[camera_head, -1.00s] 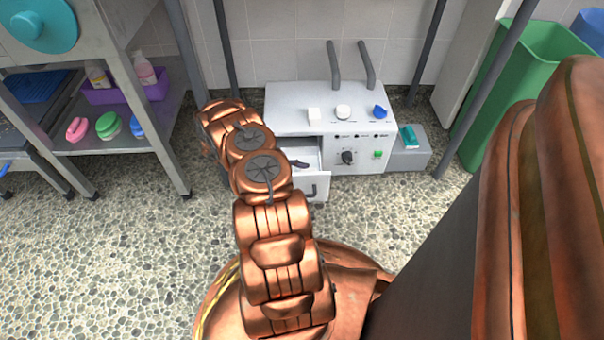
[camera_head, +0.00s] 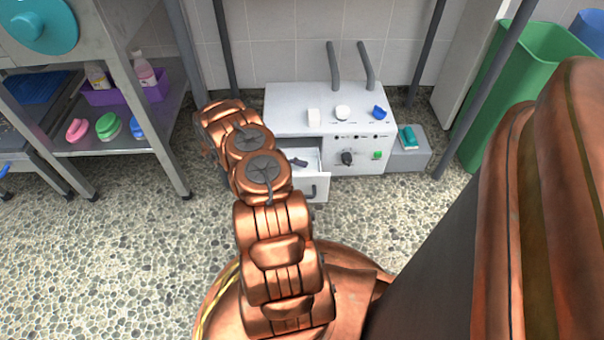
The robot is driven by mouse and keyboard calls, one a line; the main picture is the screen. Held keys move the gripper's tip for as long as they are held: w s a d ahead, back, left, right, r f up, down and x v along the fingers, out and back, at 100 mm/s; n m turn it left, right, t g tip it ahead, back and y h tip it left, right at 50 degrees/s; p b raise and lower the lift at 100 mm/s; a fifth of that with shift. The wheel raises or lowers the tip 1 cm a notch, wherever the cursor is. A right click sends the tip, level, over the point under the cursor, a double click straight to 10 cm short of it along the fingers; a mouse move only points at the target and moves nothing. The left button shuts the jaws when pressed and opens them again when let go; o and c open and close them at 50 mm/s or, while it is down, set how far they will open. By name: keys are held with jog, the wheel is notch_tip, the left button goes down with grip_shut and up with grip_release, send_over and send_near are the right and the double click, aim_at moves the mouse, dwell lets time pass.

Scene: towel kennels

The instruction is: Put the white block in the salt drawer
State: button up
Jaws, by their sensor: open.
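A white block (camera_head: 313,116) stands upright on top of the white cabinet (camera_head: 285,123), near its front edge. The drawer (camera_head: 312,184) at the cabinet's lower left is pulled out, with a dark handle on its front. A small dark grey piece (camera_head: 299,162), which looks like a fingertip of my gripper, shows over the drawer's inside. The rest of my gripper is hidden behind my copper arm. The arm also covers the drawer's left part, so I cannot see all that lies in it. My gripper is open and apart from the white block.
A round white piece (camera_head: 342,112) and a blue piece (camera_head: 379,112) are also on the cabinet top. Two dark posts rise behind them. A grey box (camera_head: 410,158) with a teal item stands at right, by a green bin (camera_head: 505,90). A shelf rack (camera_head: 125,145) stands left.

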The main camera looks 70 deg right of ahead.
jog(key=shift+p+v, duration=1.7)
jog(key=shift+v, duration=2)
